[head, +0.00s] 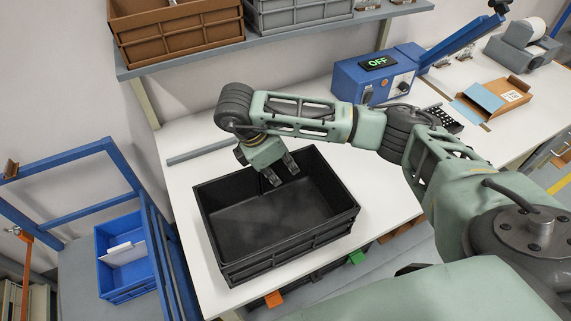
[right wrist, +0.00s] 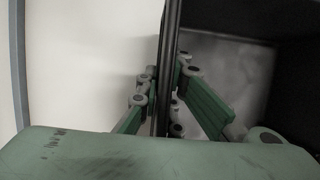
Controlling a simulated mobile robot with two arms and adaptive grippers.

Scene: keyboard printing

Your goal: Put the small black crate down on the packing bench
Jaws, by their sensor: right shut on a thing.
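The small black crate (head: 285,262) is upright and empty over the left part of the white packing bench (head: 182,183). I cannot tell whether its base touches the bench top. My right gripper (head: 281,172) reaches down at the crate's far wall and is shut on it. In the right wrist view the gripper (right wrist: 160,105) has a finger on each side of the crate's thin black wall (right wrist: 169,70), with the white surface to the left and the crate's inside to the right. My left gripper is not in view.
A shelf (head: 190,57) above the bench holds a brown crate (head: 180,37) and a grey crate (head: 295,14). A blue machine reading OFF (head: 362,85), a black keyboard (head: 443,118) and an open cardboard box (head: 490,100) stand farther right. A blue bin (head: 125,258) is at left.

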